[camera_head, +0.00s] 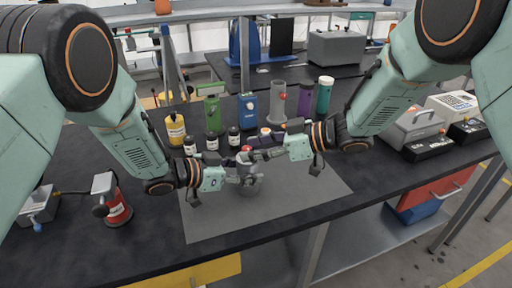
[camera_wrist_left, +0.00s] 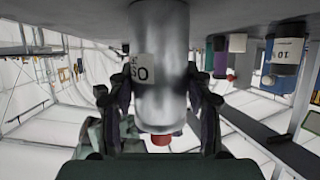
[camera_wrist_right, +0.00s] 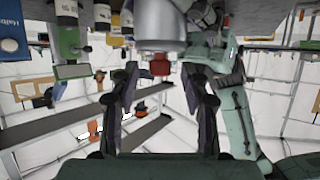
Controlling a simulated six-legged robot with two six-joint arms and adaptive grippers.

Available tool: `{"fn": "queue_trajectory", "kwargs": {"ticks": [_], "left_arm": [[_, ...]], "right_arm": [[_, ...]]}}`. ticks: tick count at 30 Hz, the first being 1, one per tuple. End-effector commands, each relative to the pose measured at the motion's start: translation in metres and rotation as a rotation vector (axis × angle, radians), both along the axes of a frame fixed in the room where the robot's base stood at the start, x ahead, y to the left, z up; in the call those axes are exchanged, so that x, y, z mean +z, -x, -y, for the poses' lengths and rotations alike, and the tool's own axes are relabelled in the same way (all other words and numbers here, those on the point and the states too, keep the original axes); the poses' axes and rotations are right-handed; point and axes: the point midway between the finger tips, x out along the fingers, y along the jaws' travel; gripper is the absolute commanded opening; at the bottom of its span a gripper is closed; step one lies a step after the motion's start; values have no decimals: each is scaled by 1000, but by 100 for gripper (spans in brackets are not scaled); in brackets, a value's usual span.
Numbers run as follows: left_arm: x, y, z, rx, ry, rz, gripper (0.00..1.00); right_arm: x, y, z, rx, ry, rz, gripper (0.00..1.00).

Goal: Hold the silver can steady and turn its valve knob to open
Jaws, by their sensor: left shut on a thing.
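The silver can (camera_head: 251,184) stands upright on the grey mat (camera_head: 290,208) and is partly covered by my grippers. The left wrist view shows it inverted (camera_wrist_left: 160,75), with a white label. Its red valve knob (camera_head: 247,148) is on top and also shows in the right wrist view (camera_wrist_right: 160,67). My left gripper (camera_head: 240,172) is shut on the can's body, one finger on each side. My right gripper (camera_head: 257,149) is at the knob's height, coming from the right. Its fingers (camera_wrist_right: 160,85) are spread apart on both sides of the knob, with gaps visible.
Behind the can stand a yellow bottle (camera_head: 175,129), small dark jars, a green canister (camera_head: 212,113) and a blue one (camera_head: 248,110). A red can (camera_head: 118,208) stands at left. Grey boxes (camera_head: 412,128) sit at right. The mat's front is clear.

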Motion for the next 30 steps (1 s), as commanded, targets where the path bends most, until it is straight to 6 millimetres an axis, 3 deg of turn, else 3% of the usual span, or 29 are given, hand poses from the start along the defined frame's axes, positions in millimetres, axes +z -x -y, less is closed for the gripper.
{"fn": "queue_trajectory", "kwargs": {"ticks": [16,30], "left_arm": [[0,0,0,1,-1,0,0],[0,0,0,1,0,0,0]], "right_arm": [[0,0,0,0,0,0,0],[1,-3,0,72,-6,5,0]]}}
